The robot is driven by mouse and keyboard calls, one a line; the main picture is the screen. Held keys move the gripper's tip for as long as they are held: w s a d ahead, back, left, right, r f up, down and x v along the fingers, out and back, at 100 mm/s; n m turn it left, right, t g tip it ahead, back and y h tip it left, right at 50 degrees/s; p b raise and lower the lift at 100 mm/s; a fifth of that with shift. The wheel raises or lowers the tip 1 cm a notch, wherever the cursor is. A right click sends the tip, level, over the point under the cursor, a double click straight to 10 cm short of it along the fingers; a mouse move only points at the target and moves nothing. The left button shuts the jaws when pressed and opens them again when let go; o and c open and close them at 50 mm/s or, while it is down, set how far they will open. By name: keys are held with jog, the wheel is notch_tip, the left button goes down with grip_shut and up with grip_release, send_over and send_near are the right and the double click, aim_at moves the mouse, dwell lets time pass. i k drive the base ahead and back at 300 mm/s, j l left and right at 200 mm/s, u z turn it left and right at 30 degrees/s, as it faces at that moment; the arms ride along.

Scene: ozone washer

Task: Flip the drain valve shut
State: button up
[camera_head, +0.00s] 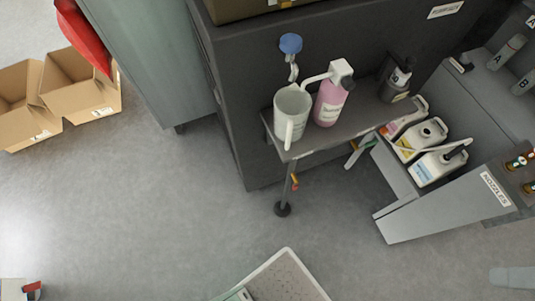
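A thin vertical pipe (288,192) runs down from below the grey shelf to a dark round foot on the floor. A small red and yellow part (295,182) sits on this pipe and looks like the drain valve's handle. It is too small to tell whether the valve is open or shut. A blue round knob (290,43) on a grey fitting is higher up, against the dark cabinet. My gripper is not visible in this view.
The shelf (357,122) holds a white jug (291,110), a pink bottle (332,95) and a dark bottle (395,83). White canisters (437,165) stand at right. Cardboard boxes (80,85) lie at left. A pale bin (287,270) is at the bottom. Floor left of the pipe is clear.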

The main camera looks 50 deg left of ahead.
aim_at(296, 185)
jog(key=u, duration=1.45)
